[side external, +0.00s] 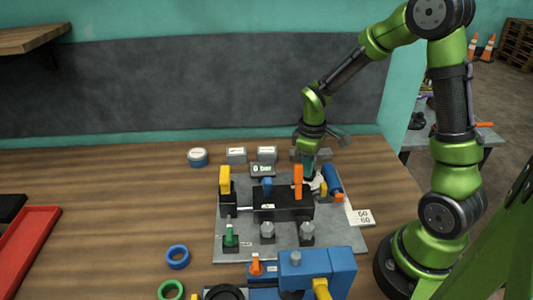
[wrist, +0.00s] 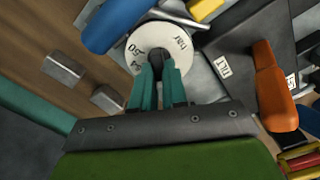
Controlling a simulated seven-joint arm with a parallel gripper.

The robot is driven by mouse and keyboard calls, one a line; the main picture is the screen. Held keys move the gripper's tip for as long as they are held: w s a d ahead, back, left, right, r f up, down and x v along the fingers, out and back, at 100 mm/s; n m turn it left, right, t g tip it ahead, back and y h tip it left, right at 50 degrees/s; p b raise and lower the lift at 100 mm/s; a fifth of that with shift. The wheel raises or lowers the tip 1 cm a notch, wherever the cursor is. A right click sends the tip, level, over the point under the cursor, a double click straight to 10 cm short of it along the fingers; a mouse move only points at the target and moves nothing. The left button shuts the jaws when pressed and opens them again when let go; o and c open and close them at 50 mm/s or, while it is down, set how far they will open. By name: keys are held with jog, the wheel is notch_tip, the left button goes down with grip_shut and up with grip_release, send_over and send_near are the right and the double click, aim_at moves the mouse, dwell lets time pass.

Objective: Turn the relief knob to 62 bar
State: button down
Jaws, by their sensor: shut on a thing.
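The relief knob has a white round dial marked "bar" and numbers, seen in the wrist view (wrist: 175,42). Its dark centre sits between the teal fingertips of my gripper (wrist: 158,66), which are shut on it. In the side view my gripper (side external: 309,172) points down at the back right of the grey plate, and the dial (side external: 318,186) is mostly hidden behind it and other parts. I cannot tell a pointer or the exact setting. A small dark display (side external: 262,170) on the plate reads "0 bar".
Beside the knob lies a blue cylinder (side external: 332,178). An orange lever (side external: 298,181) and a yellow lever (side external: 224,180) stand on the grey plate (side external: 340,243). A white card (side external: 360,217) lies at the plate's right edge. Small grey blocks (side external: 236,155) stand behind; open wood lies left.

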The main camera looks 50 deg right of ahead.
jog(key=c, duration=1.2)
grip_release()
jog(key=shift+o, duration=0.2)
jog(key=shift+r, duration=0.1)
notch_tip(320, 180, up, 17)
